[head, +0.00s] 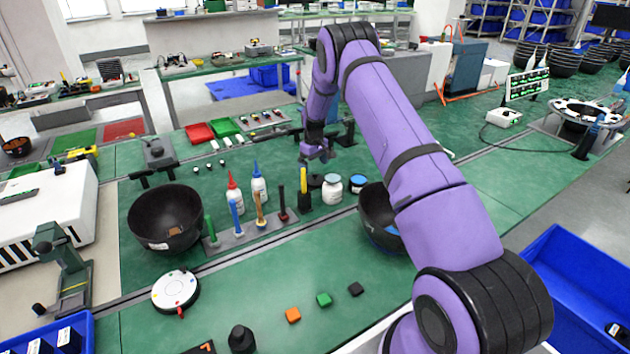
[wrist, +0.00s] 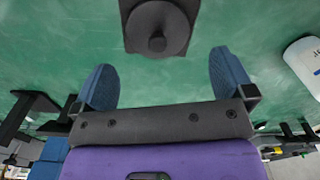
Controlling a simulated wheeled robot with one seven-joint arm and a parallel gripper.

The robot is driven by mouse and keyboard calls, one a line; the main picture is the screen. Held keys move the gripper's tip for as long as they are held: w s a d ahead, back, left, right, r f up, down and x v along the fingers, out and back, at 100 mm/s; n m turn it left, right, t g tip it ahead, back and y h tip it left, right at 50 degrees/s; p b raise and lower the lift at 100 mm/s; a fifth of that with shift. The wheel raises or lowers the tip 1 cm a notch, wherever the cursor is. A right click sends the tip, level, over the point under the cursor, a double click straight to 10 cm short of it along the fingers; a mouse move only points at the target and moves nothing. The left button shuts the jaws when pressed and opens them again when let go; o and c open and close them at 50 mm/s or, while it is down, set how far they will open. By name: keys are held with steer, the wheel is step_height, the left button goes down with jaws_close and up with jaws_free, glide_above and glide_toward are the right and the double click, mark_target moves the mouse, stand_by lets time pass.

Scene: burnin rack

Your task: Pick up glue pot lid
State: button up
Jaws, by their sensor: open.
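My gripper (head: 316,154) hangs over the green bench, behind the row of bottles and tools. In the wrist view my gripper (wrist: 162,78) shows two blue fingers spread wide with nothing between them. A dark, square-edged piece with a round knob (wrist: 157,42) lies just beyond the fingertips, roughly centred between them; it looks like the glue pot lid. In the head view a dark low piece (head: 315,182), probably the same one, sits below my gripper, left of a white jar (head: 332,190). The white jar also shows at the right edge of the wrist view (wrist: 305,62).
A blue-topped jar (head: 358,184) stands right of the white jar. Glue bottles (head: 258,184) and upright tools in a rack (head: 240,236) stand at left. Black bowls flank them, one at left (head: 165,218) and one at right (head: 378,212). Several small blocks lie in front.

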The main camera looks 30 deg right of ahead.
mark_target(314, 174)
steer(key=shift+d+f, duration=0.1)
steer(key=shift+f, duration=2.75)
steer(key=c, duration=0.8)
